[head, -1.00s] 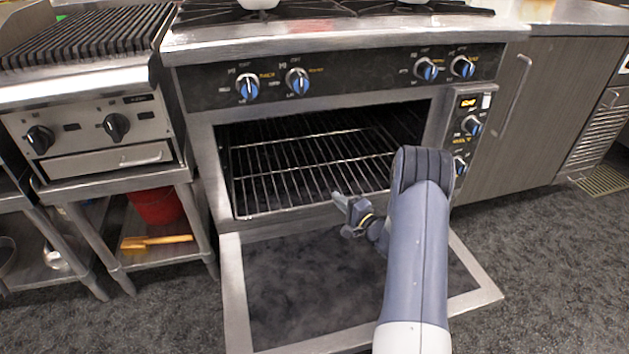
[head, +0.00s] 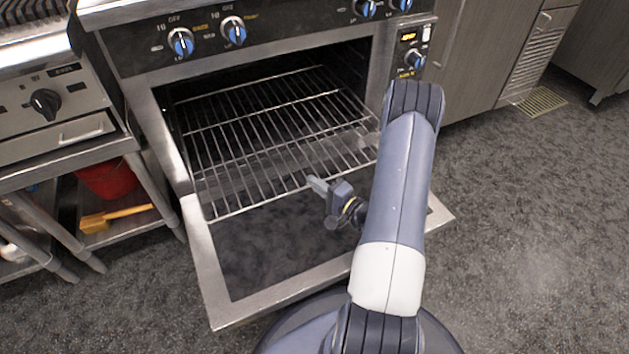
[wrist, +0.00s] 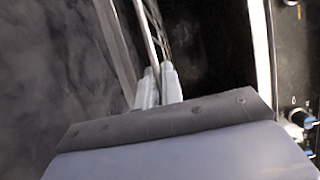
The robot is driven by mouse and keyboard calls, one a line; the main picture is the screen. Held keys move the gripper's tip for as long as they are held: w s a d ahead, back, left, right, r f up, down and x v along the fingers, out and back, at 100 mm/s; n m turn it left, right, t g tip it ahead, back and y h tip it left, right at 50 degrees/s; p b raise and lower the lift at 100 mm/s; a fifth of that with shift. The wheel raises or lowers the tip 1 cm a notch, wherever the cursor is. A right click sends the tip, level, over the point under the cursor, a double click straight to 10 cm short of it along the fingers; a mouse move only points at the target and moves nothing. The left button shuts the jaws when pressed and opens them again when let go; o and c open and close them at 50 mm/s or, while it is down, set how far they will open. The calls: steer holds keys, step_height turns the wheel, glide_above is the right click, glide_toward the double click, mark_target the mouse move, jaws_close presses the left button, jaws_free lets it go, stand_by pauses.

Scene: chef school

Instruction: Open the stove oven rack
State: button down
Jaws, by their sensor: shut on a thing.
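The stove oven (head: 165,120) stands open, its door (head: 207,262) folded down flat in front. The wire rack (head: 255,135) lies level, with its front part out past the opening over the door. My gripper (head: 317,184) is at the rack's front bar, right of its middle, and shut on it. In the wrist view, my two fingers (wrist: 158,88) close around a thin metal bar of the rack (wrist: 150,40). The fingertips are partly blurred, and my arm covers the right part of the door in the head view.
A grill (head: 75,90) on a steel stand is at the left, with a red bucket (head: 107,180) and a yellow-handled brush (head: 115,217) on its shelf. Cabinets (head: 475,50) are at the right. Open floor (head: 530,230) lies to the right.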

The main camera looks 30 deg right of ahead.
steer(key=c, duration=1.6)
jaws_free()
steer(key=shift+o, duration=0.2)
steer(key=p+v, duration=0.2)
steer(key=v, duration=0.8)
steer(key=shift+s+d+p, duration=0.15)
steer(key=shift+s+p, duration=0.15)
steer(key=shift+s, duration=0.1)
steer(key=shift+w, duration=0.1)
steer(key=b+x, duration=0.2)
steer(key=x, duration=0.8)
steer(key=shift+w+b, duration=0.35)
steer(key=shift+s, duration=0.1)
